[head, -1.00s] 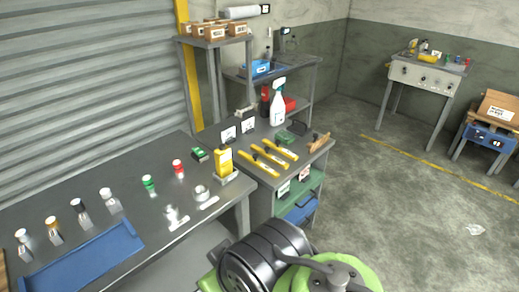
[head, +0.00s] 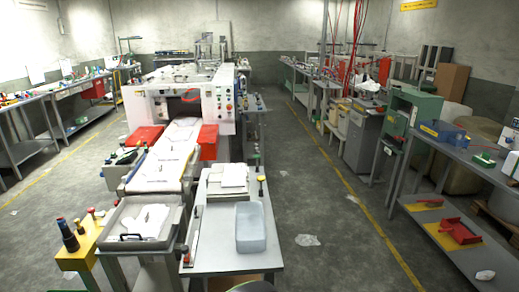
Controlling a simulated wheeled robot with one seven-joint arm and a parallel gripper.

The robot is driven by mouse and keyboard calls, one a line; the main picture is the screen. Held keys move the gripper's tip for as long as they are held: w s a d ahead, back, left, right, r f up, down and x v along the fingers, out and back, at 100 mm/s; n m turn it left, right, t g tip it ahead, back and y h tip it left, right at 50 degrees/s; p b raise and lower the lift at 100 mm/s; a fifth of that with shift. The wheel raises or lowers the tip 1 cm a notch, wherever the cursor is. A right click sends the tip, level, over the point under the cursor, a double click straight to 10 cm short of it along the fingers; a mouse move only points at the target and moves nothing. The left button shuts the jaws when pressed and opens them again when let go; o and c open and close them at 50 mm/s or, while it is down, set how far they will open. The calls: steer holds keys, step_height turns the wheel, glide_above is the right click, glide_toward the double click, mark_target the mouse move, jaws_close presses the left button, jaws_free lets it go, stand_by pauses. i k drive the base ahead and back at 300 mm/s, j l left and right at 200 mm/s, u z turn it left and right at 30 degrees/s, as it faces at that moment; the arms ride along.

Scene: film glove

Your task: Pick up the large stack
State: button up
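White, flat stacked material (head: 234,176) lies on the far part of a grey metal table (head: 215,258) in the lower middle of the head view. More white pieces (head: 148,221) lie in a grey tray (head: 115,232) to its left, on a stand. I cannot tell for sure which of these is the large stack. A translucent pale blue bin (head: 250,228) stands on the near right part of the table. My gripper is not in view.
A white machine (head: 160,105) with a belt carrying white sheets (head: 172,150) stands beyond the tray, with red bins (head: 145,136) beside it. Open floor (head: 310,200) runs right of the table. A shelving bench (head: 470,170) stands at far right.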

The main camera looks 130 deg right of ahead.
mark_target(174, 151)
steer(key=z, duration=3.85)
steer(key=i+l+z, duration=0.1)
steer(key=l+z, duration=0.2)
steer(key=i+l+z, duration=0.1)
steer(key=l+z, duration=0.15)
steer(key=l, duration=0.25)
steer(key=i+l+z, duration=0.15)
steer(key=l+z, duration=0.15)
steer(key=i+l+z, duration=0.7)
steer(key=i+l, duration=0.4)
steer(key=i, duration=0.15)
steer(key=i+j+u, duration=0.1)
steer(key=i+u, duration=0.6)
steer(key=i+l+u, duration=0.15)
steer(key=i+u, duration=0.25)
steer(key=i+l+u, duration=0.1)
steer(key=i+u, duration=0.15)
steer(key=i, duration=2.15)
steer(key=i+u, duration=0.35)
steer(key=i+l+u, duration=0.1)
steer(key=i+u, duration=0.25)
steer(key=i, duration=0.2)
steer(key=i+l+u, duration=0.2)
steer(key=i+u, duration=0.15)
steer(key=i, duration=0.1)
